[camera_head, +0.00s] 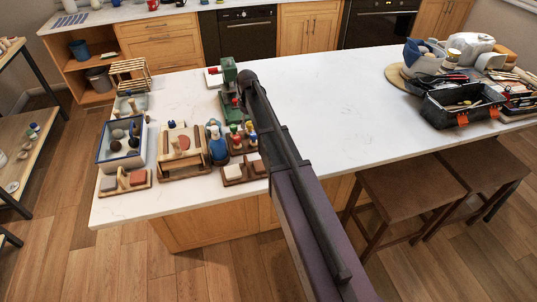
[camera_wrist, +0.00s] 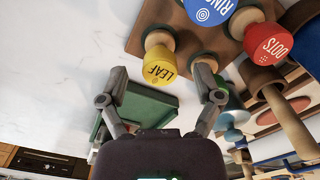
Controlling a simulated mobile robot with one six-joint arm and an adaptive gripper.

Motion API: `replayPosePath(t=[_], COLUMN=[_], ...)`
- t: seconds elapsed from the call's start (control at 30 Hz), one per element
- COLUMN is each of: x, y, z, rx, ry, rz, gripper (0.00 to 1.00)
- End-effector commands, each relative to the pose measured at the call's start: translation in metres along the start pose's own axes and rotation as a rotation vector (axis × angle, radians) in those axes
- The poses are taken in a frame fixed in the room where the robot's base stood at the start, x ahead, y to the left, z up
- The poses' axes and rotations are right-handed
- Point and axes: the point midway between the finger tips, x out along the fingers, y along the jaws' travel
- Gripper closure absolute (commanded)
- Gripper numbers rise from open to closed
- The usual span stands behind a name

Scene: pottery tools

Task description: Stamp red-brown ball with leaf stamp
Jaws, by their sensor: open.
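The yellow leaf stamp (camera_wrist: 160,62), marked LEAF, stands in a wooden rack (camera_wrist: 135,38) with its lettered end toward my camera. My gripper (camera_wrist: 162,84) is open, with one finger on each side of the space just below the stamp in the wrist view. The fingers do not hold it. In the head view the stamps show as small coloured pegs in the rack (camera_head: 236,152). A flat reddish round piece (camera_head: 183,142) lies on a wooden board. I cannot tell whether it is the red-brown ball. Several balls sit in a blue-rimmed tray (camera_head: 102,157); their colours look grey and dark.
Blue RING and red DOTS stamps (camera_wrist: 274,42) stand close beside the leaf stamp. A green press (camera_head: 229,75) stands behind the rack, partly covered by my arm. A blue bottle (camera_head: 217,145) is left of the rack. The worktop's middle (camera_head: 330,100) is clear.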

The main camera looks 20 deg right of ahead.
Motion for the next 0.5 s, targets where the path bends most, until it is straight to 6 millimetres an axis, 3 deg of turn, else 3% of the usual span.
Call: replayPosePath(t=[0.5], x=[-0.045], y=[0.000], z=[0.000], rx=[0.000], ry=[0.000], rz=[0.000], gripper=[0.17])
